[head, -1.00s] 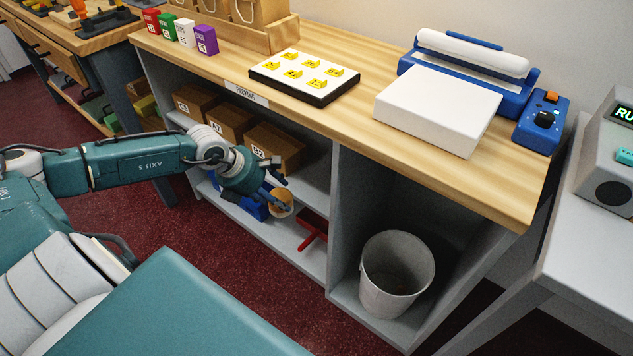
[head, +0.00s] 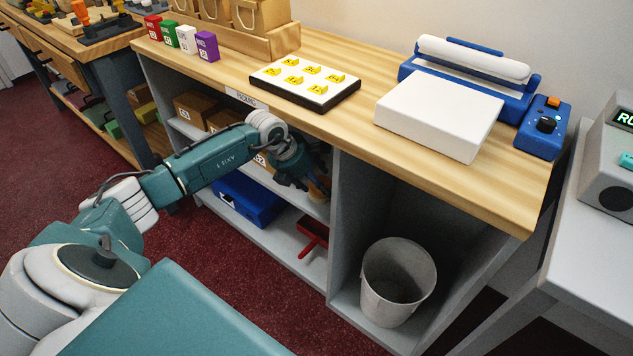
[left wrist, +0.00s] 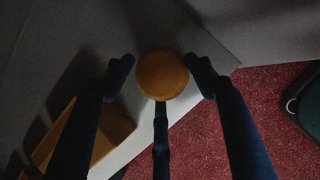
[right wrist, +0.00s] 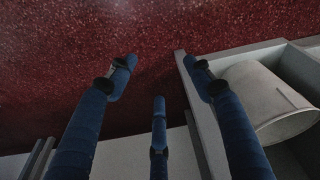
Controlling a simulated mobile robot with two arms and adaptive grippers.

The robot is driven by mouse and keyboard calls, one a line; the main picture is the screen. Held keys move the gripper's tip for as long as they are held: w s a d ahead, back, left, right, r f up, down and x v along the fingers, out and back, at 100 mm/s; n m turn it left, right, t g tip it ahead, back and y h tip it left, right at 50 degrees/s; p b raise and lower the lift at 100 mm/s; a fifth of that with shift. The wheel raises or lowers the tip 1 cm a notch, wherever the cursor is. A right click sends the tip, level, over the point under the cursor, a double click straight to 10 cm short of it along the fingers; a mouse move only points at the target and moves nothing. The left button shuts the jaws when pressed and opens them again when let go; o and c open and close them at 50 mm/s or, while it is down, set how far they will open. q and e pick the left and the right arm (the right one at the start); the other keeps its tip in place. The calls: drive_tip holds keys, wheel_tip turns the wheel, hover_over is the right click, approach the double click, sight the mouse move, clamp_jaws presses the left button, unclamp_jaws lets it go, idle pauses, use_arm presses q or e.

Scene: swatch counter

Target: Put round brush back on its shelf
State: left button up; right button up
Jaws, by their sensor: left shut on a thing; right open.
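The round brush shows in the left wrist view as a round wooden disc (left wrist: 162,74) between my left fingertips. My left gripper (left wrist: 162,80) is shut on it. In the head view my left gripper (head: 308,184) is inside the counter's left bay, at the right end of the upper shelf (head: 291,197). A bit of the brush's tan wood (head: 319,190) shows there, mostly hidden by the fingers. I cannot tell whether the brush touches the shelf. My right gripper (right wrist: 158,78) is open and empty above the red floor; it is outside the head view.
Cardboard boxes (head: 190,106) stand on the upper shelf, partly behind my left arm. A blue bin (head: 247,199) and a red tool (head: 312,235) lie on the lower shelf. A grey upright panel (head: 345,215) borders the bay. A waste bin (head: 398,283) stands in the right bay.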

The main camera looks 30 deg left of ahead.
use_arm(q)
drive_tip(key=o, duration=1.1)
use_arm(e)
drive_tip(key=shift+s+f, duration=0.1)
use_arm(q)
drive_tip(key=shift+s+a+r, duration=0.15)
drive_tip(key=shift+s+r, duration=0.05)
drive_tip(key=shift+r, duration=0.2)
drive_tip(key=shift+s+a+r, duration=0.25)
drive_tip(key=shift+s+r, duration=0.15)
drive_tip(key=shift+s, duration=0.15)
drive_tip(key=shift+s+a+r, duration=0.25)
drive_tip(key=shift+s+r, duration=0.15)
drive_tip(key=shift+s, duration=0.1)
drive_tip(key=s+a, duration=0.1)
drive_tip(key=s, duration=0.2)
drive_tip(key=s+a, duration=0.1)
drive_tip(key=s, duration=0.2)
drive_tip(key=s+a+p, duration=0.1)
drive_tip(key=s, duration=0.3)
drive_tip(key=shift+a+r, duration=0.1)
drive_tip(key=shift+a, duration=0.2)
use_arm(e)
drive_tip(key=f, duration=0.1)
drive_tip(key=s+f, duration=0.1)
drive_tip(key=f, duration=0.1)
drive_tip(key=shift+s+d+f, duration=0.15)
